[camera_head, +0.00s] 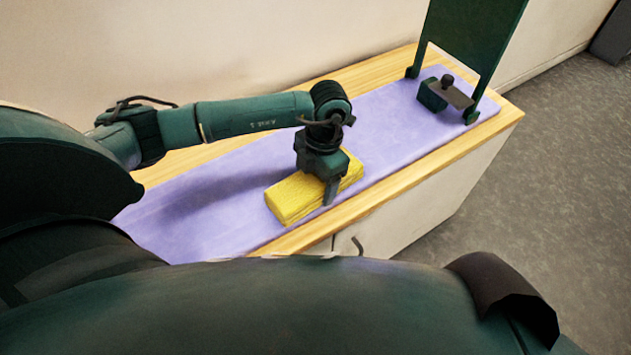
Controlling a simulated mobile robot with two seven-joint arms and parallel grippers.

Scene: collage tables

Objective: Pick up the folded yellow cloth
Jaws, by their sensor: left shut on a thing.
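The folded yellow cloth (290,200) lies on the purple mat (200,205) near the table's front edge. My left gripper (329,192) points down over the right part of the cloth and is shut on it. One finger shows at the cloth's near side; the other finger is hidden behind the gripper body and the cloth. I cannot tell whether the cloth is lifted at all from the mat. My right gripper is not in view.
The mat covers most of a wooden-topped cabinet (490,122). A dark green upright frame (470,35) stands at its far right end, with a small green object with a dark knob (433,95) by its foot. A wall runs behind. Mat between cloth and frame is clear.

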